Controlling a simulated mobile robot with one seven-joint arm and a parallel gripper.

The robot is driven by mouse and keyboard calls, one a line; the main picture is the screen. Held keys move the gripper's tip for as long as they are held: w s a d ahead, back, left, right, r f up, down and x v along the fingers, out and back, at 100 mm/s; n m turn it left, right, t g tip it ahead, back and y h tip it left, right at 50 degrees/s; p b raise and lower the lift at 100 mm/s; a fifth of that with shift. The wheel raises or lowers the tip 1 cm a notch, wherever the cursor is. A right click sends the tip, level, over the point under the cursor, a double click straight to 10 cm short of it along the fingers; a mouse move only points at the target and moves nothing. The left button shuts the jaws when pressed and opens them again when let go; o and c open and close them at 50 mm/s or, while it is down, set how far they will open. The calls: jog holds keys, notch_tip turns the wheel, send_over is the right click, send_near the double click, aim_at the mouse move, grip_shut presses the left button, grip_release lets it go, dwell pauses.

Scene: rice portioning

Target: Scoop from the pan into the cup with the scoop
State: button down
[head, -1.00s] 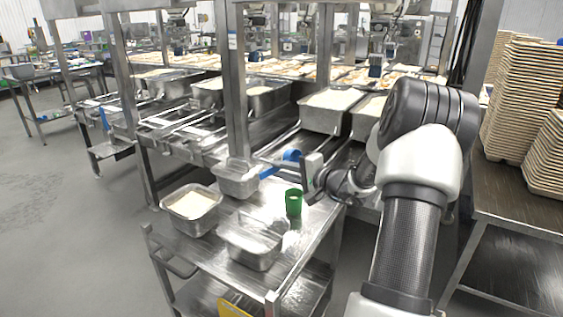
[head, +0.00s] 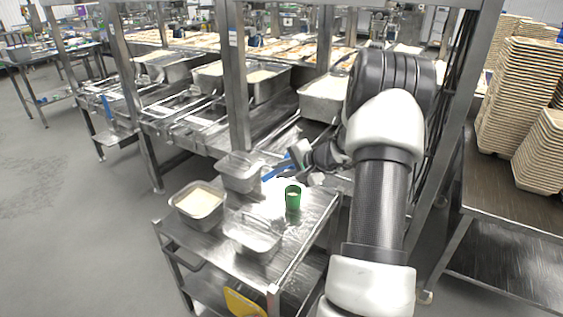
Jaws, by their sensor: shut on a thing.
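My gripper (head: 298,157) is above the far right part of the steel cart, just behind the green cup. It is shut on the blue scoop (head: 277,171), which slants down to the left toward an empty-looking steel pan. What the scoop holds cannot be made out. The green cup (head: 293,202) stands upright on the cart's top near its right edge, with something pale at its mouth. A steel pan (head: 185,213) of white rice stands at the cart's left, apart from the scoop.
Two more steel pans, one at the back (head: 240,181) and one at the front (head: 252,246), stand on the cart (head: 290,262). A rack with rice pans (head: 322,112) stands behind. Stacked trays (head: 515,95) are on a table at right. The floor at left is clear.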

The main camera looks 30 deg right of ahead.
jog(key=shift+r+g+h+p, duration=0.45)
jog(key=shift+g+p, duration=0.65)
jog(key=shift+p, duration=2.85)
jog(key=g+p, duration=0.1)
jog(key=p, duration=0.2)
jog(key=shift+a+r, duration=0.1)
jog(key=shift+r, duration=0.1)
jog(key=shift+w+f+g+h, duration=0.15)
jog(key=shift+f+g+h, duration=0.1)
jog(key=shift+f+g, duration=0.15)
jog(key=g, duration=0.1)
jog(key=g+h, duration=0.1)
jog(key=shift+r+g+b, duration=0.3)
jog(key=shift+r+b, duration=0.05)
jog(key=shift+r, duration=0.05)
jog(key=shift+s+r+g, duration=0.1)
jog(key=shift+s+g, duration=0.1)
jog(key=shift+g, duration=0.3)
